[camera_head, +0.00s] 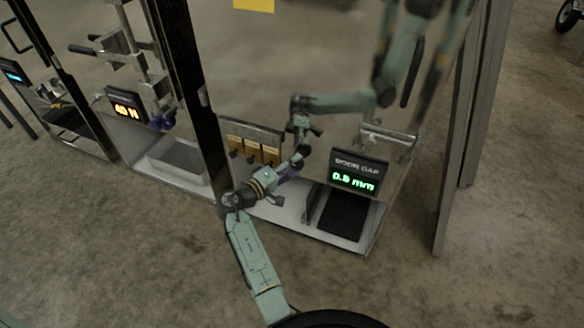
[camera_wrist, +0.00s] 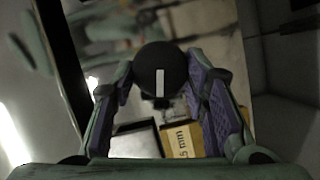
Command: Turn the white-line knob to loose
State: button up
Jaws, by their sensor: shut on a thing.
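The white-line knob (camera_wrist: 160,62) is a dark round knob with one white bar on its face. In the wrist view the bar stands upright, on the lower half of the face. My gripper (camera_wrist: 160,78) has its two purple-padded fingers on either side of the knob and is shut on it. In the head view my gripper (camera_head: 290,168) reaches up to the shiny panel; the knob is hard to make out there. A display (camera_head: 355,178) reads "DOOR GAP" and about 0.8 mm in green.
Yellow-tan blocks (camera_head: 253,149) stand left of my gripper; one (camera_wrist: 181,140) shows "5 mm" lettering in the wrist view. A dark mat (camera_head: 343,216) lies below the display. Another bay with an orange display (camera_head: 126,110) is on the left. The concrete floor in front is clear.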

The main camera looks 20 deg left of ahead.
jog(key=n, duration=0.2)
jog(key=n+t+b, duration=0.1)
jog(key=shift+f+h, duration=0.25)
jog(key=shift+h, duration=0.05)
jog(key=shift+f+n+t+b, duration=0.1)
jog(key=shift+n+t+b, duration=0.5)
jog(key=shift+n, duration=1.5)
jog(key=shift+t, duration=0.3)
jog(key=o, duration=1.1)
jog(key=shift+s, duration=0.1)
jog(key=v, duration=1.2)
jog(key=shift+a, duration=0.1)
